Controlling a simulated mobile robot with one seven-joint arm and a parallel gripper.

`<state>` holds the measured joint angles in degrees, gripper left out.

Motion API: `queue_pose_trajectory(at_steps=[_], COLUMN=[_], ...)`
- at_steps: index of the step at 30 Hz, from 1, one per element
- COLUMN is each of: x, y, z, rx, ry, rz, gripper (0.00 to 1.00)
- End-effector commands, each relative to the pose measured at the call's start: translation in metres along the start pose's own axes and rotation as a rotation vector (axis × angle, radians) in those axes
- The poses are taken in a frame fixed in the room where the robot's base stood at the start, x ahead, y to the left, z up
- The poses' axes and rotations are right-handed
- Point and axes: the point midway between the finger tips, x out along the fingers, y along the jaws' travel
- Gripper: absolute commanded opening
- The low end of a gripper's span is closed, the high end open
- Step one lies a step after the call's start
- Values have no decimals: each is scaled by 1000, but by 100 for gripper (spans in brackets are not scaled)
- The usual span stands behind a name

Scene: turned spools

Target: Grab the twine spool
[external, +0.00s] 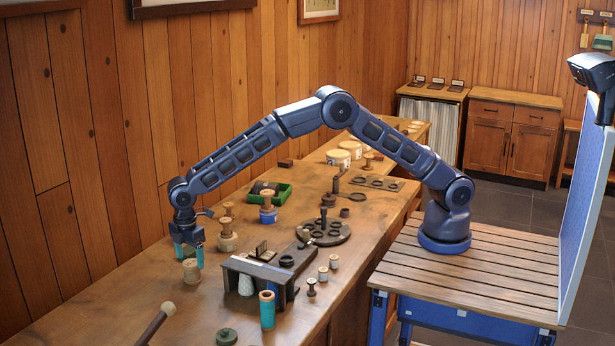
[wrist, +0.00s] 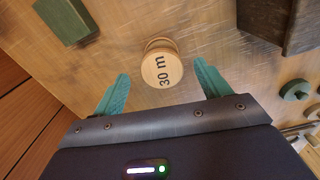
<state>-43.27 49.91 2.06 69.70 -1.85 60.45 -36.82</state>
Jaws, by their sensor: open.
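In the external view this spool (external: 191,272) stands just below my gripper (external: 189,256). My gripper (wrist: 161,76) is open, with one teal finger to the left of the spool and one to the right, with gaps on both sides. Nothing is held. The spool's lower part is mostly hidden from above.
A dark rack (external: 250,268) with spools stands to the right, with a teal-wound spool (external: 267,310) before it. A larger wooden spool (external: 227,236) stands behind. A green block (wrist: 66,20) lies at the wrist view's upper left. The bench at front left is mostly clear.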

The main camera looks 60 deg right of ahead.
Motion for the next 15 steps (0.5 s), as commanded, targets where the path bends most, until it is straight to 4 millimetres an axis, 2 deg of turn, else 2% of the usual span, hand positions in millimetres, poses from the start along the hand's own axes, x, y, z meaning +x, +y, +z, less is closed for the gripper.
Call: queue_pose_trajectory(at_steps=[8, 15], x=[19, 51], y=[-2, -2], z=[-1, -1], rx=[0, 1], ry=[0, -1], rz=[-1, -1], gripper=[76, 76])
